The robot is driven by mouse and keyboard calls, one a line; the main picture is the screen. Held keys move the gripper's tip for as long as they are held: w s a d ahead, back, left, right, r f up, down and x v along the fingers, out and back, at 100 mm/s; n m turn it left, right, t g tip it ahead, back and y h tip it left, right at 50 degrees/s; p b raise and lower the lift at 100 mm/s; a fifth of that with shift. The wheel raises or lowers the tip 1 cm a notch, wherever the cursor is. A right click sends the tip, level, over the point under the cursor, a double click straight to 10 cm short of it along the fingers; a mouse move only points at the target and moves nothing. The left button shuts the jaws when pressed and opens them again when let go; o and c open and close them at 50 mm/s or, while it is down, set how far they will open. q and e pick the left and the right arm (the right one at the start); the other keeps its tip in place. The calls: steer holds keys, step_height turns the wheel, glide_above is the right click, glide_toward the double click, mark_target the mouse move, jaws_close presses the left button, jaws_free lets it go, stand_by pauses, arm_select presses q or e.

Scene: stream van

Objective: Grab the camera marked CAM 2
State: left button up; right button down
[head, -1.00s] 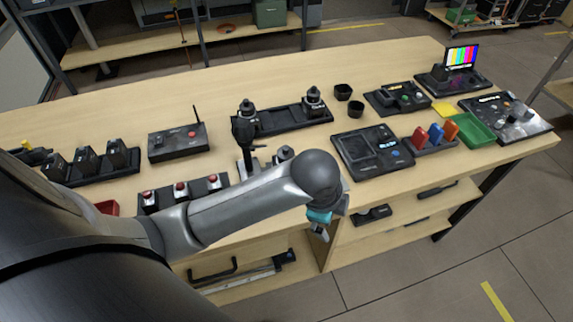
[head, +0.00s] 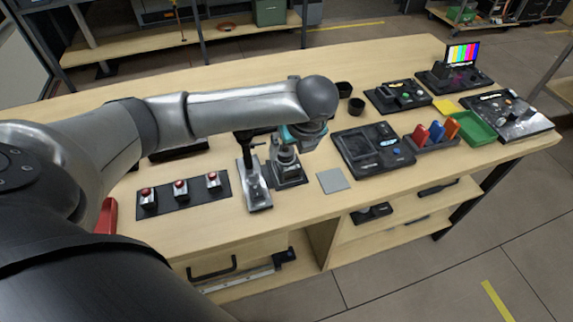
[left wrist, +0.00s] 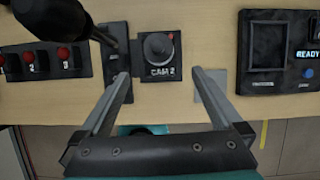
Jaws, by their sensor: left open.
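The camera marked CAM 2 (left wrist: 158,48) shows in the left wrist view as a dark round-topped unit with a red dot, on a black base with white lettering. In the head view the camera (head: 285,158) stands on its black base near the table's front, partly covered by my gripper. My left gripper (left wrist: 160,76) is open and empty. In the left wrist view its fingers are spread to either side of the camera's column, with their tips below the label; in the head view the gripper (head: 303,138) hangs above and beside the camera. My right gripper is not in view.
A metal-plated stand (head: 256,185) with a black upright is close left of the camera. A panel of red buttons (head: 180,190) is further left. A flat grey square (head: 332,180) and a black console (head: 372,150) are to the right. My arm hides the table behind.

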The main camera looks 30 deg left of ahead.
mark_target(289, 159)
arm_select(q)
steer(key=x, duration=0.4)
steer(key=shift+f+b, duration=0.25)
steer(key=shift+b, duration=0.1)
steer(key=b+x, duration=0.1)
steer(key=x, duration=0.4)
steer(key=shift+a+f, duration=0.1)
jaws_close()
stand_by(0.3)
